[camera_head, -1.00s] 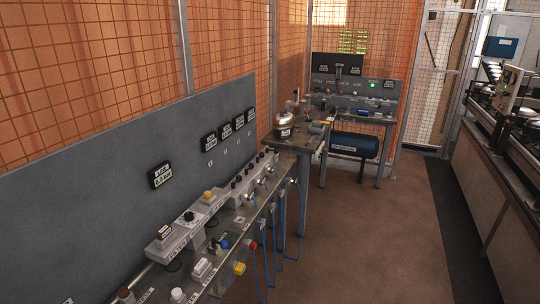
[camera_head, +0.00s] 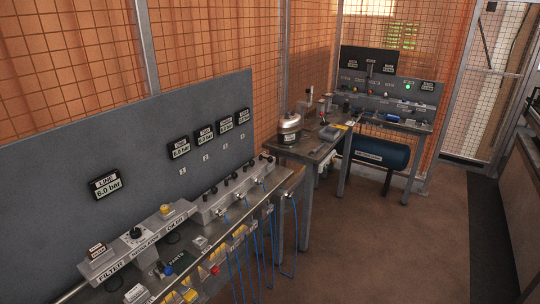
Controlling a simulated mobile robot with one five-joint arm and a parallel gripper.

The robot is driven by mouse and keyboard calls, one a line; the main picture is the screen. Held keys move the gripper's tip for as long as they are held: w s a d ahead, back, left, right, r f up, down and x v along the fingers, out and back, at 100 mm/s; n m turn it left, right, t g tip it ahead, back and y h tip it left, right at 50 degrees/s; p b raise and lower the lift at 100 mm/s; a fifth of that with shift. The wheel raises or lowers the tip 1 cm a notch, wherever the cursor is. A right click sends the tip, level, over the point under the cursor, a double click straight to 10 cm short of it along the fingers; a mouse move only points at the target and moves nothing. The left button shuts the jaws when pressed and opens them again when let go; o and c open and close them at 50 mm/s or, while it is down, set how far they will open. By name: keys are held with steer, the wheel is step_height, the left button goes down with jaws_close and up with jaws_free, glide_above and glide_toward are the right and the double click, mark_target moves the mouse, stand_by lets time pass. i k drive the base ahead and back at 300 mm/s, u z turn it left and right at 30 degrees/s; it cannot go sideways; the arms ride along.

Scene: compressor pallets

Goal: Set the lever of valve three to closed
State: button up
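A light grey valve block (camera_head: 205,211) with several small black levers stands at the back of the left bench. Several gauge displays hang on the grey panel above it, with small number plates below them; the third display (camera_head: 224,127) and its plate (camera_head: 226,147) are readable only in part. The lever (camera_head: 243,170) roughly below that plate is tiny, and I cannot tell its position or be sure that it is valve three. Blue hoses (camera_head: 272,235) hang from the front of the block. My gripper is not in view.
A filter, regulator and oiler unit (camera_head: 138,246) sits nearer on the same bench, below a display reading 6.0 bar (camera_head: 105,184). A corner table (camera_head: 312,150) carries a silver vessel (camera_head: 289,128). A blue tank (camera_head: 380,152) sits beyond. The brown floor (camera_head: 370,240) is clear.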

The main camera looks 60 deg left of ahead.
mark_target(251, 163)
steer(key=i, duration=0.85)
steer(key=u, duration=0.7)
steer(key=k, duration=0.15)
steer(key=u, duration=2.55)
steer(key=i, duration=0.6)
steer(key=u, duration=0.1)
